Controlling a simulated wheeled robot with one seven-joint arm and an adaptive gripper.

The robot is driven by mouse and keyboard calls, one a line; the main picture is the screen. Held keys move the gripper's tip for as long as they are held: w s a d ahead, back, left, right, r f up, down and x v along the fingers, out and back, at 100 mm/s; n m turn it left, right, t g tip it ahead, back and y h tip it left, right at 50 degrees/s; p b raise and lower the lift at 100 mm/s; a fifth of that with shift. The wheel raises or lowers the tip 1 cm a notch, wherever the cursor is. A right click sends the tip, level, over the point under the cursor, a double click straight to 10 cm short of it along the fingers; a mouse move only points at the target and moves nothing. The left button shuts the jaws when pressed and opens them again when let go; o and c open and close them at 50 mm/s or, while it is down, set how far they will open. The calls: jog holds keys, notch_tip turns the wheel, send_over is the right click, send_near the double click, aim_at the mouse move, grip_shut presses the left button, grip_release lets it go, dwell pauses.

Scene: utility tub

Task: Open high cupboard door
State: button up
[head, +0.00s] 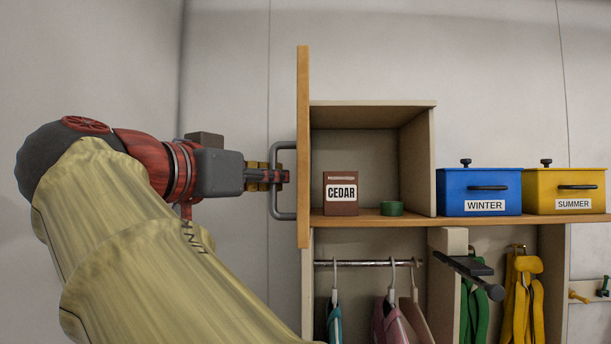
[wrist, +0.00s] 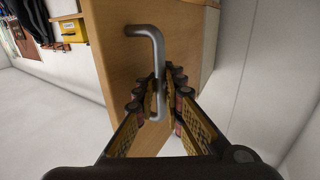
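The cupboard door (head: 303,90) is a wooden panel standing open, seen nearly edge-on in the head view at the left side of the high cupboard (head: 355,115). Its grey bar handle (head: 284,146) sticks out to the left. My gripper (head: 280,177) is at the handle's bar, left of the door. In the wrist view the gripper's fingers (wrist: 162,95) lie on both sides of the handle (wrist: 152,32) and close on its bar. The door's wooden face (wrist: 110,60) fills the middle behind it.
A CEDAR box (head: 341,205) and a green round item (head: 392,209) sit inside the cupboard. Blue WINTER (head: 465,182) and yellow SUMMER (head: 545,182) tubs stand on the shelf at right. Clothes hang from a rail (head: 365,263) below. The wall left of the door is bare.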

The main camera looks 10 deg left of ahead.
jog(key=shift+o, duration=0.7)
jog(key=shift+s+a, duration=0.15)
jog(key=shift+s, duration=0.05)
jog(key=shift+o, duration=1.3)
jog(key=shift+r, duration=0.1)
jog(key=v, duration=1.2)
